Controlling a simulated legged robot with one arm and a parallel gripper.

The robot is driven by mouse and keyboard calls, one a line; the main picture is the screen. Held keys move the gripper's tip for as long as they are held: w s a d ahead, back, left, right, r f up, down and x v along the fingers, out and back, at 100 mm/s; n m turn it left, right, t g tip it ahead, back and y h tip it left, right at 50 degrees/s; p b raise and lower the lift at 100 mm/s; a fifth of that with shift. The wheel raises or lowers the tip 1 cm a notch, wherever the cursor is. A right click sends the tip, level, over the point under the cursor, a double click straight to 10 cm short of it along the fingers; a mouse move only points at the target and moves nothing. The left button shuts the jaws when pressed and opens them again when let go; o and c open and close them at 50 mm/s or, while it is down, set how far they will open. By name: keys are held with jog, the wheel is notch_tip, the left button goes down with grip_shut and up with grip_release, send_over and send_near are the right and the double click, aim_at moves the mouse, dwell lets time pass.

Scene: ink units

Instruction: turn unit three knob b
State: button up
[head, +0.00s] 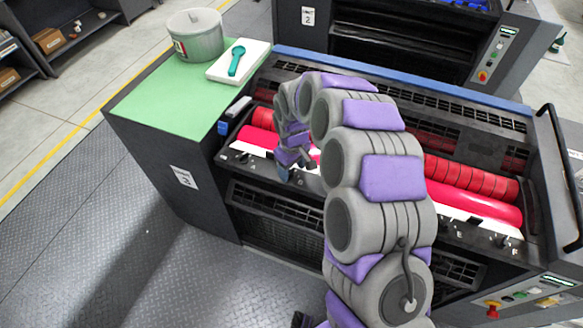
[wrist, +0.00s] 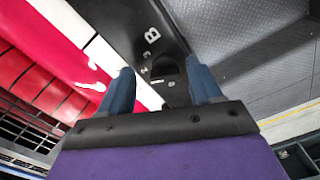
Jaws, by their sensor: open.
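The near unit (head: 190,215) has a front label whose number is small, perhaps 3. Its black front strip carries small knobs and letters. In the wrist view, a white letter B (wrist: 152,35) is printed on the black strip (wrist: 130,22). Just below it, a dark knob (wrist: 172,90) shows between the fingertips, its outline hard to make out against the strip. My gripper (wrist: 162,82) is open, one blue finger on each side of the knob; contact cannot be told. In the head view my gripper (head: 290,170) is low over the left part of the strip, and knob b is hidden there.
Red rollers (head: 470,180) lie behind the strip. A green top (head: 165,100) at left holds a grey tin (head: 195,38) and a white pad (head: 222,72) with a teal tool (head: 236,62). Another unit (head: 400,45) stands behind. The floor (head: 60,240) at front left is clear.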

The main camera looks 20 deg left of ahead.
jog(key=shift+a+f, duration=0.2)
jog(key=shift+a, duration=0.55)
jog(key=shift+c, duration=1.3)
jog(key=shift+d, duration=0.35)
jog(key=c, duration=0.5)
jog(key=shift+c, duration=1.4)
jog(key=m+p, duration=0.1)
jog(key=m, duration=0.3)
jog(key=shift+s+m+p, duration=0.1)
jog(key=shift+m+p, duration=0.2)
jog(key=m+p, duration=0.1)
jog(key=m, duration=0.4)
jog(key=shift+a, duration=0.1)
